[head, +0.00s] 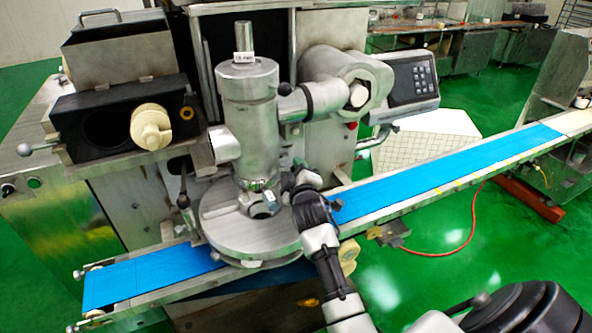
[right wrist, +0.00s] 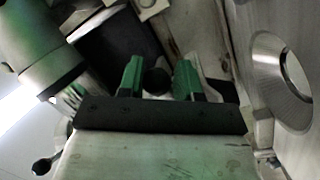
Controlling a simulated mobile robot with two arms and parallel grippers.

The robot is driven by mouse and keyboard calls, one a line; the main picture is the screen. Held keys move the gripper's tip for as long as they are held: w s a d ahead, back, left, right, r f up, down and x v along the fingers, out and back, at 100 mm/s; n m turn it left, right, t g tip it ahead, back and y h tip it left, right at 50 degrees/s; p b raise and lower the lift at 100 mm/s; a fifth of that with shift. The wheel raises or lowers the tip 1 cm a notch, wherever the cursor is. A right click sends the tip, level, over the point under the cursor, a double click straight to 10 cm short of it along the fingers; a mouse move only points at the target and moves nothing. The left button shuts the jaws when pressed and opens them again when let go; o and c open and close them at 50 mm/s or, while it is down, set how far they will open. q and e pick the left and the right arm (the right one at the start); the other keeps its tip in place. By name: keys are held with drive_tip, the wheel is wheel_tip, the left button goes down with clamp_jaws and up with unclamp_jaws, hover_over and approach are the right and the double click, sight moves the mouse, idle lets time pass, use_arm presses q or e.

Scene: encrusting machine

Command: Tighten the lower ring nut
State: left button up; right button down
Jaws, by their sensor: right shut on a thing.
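The upright steel cylinder (head: 248,120) of the machine stands over a round steel plate (head: 228,225). The lower ring nut (head: 258,184) appears as a metal collar near the cylinder's foot, partly hidden by my right gripper. My right gripper (head: 272,198) reaches in from the right at the collar's height. In the right wrist view its green fingers (right wrist: 160,80) are closed around a dark round knob (right wrist: 156,82). I cannot tell how the knob joins the nut. My left gripper is not in view.
A blue conveyor belt (head: 440,178) runs under the plate from lower left to upper right. A side arm (head: 322,98) with a black joint meets the cylinder at right. A control panel (head: 412,80) stands behind it.

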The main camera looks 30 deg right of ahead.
drive_tip(key=shift+a+r, duration=0.1)
drive_tip(key=shift+r, duration=0.05)
drive_tip(key=c, duration=1.1)
unclamp_jaws()
drive_tip(key=shift+c, duration=0.2)
drive_tip(key=shift+o, duration=0.4)
drive_tip(key=shift+a, duration=0.1)
drive_tip(key=shift+s, duration=0.1)
drive_tip(key=shift+s, duration=0.2)
drive_tip(key=b+v, duration=0.2)
drive_tip(key=v, duration=0.8)
drive_tip(key=shift+a, duration=0.1)
drive_tip(key=shift+c, duration=0.4)
